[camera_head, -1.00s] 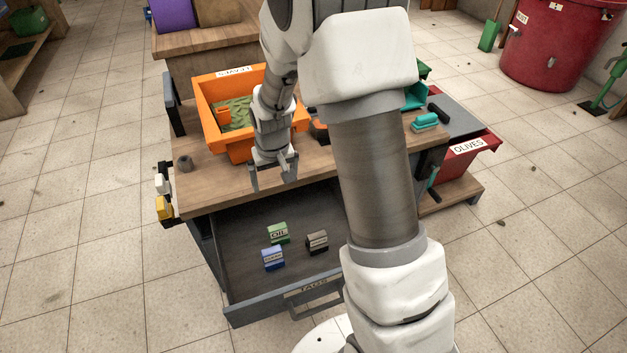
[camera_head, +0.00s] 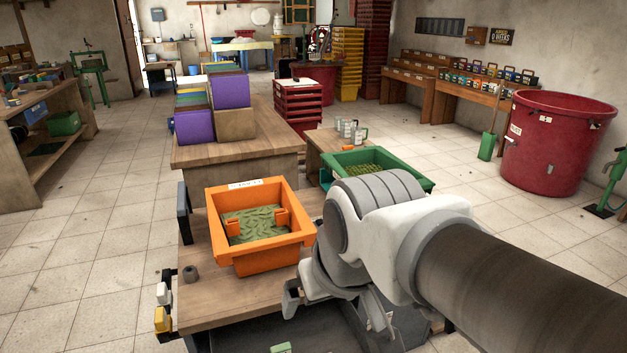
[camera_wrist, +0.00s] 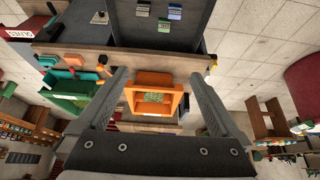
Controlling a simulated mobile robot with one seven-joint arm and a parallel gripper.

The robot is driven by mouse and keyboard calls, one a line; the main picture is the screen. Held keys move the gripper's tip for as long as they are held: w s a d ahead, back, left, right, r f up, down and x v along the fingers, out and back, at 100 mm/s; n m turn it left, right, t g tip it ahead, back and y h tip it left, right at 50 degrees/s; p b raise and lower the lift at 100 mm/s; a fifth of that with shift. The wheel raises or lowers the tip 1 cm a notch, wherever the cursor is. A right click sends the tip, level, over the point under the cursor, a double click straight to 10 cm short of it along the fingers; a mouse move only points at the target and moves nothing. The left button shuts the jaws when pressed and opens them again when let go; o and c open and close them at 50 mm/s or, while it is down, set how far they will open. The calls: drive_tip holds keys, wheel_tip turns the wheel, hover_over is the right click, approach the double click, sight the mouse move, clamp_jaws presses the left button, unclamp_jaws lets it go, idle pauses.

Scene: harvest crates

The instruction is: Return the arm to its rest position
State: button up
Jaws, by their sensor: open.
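My gripper (camera_head: 335,305) is at the lower middle of the head view, over the near edge of the workbench. My arm reaches in from the right edge and bends down to it. In the wrist view the fingers (camera_wrist: 158,78) stand wide apart with nothing between them close by. The orange crate (camera_head: 262,256) with green leaves sits on the bench, left of and beyond the gripper. The wrist view shows it between the fingers, at a distance.
A green crate (camera_head: 412,178) stands behind my arm. The open drawer (camera_wrist: 205,14) shows in the wrist view with several small labelled blocks in it. A wooden table (camera_head: 235,150) with coloured boxes stands behind the bench. The floor at left is clear.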

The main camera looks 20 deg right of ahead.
drive_tip(key=shift+s+r, duration=0.15)
drive_tip(key=shift+s, duration=1)
drive_tip(key=shift+r, duration=0.1)
wheel_tip(320, 180, up, 17)
drive_tip(key=p, duration=1.7)
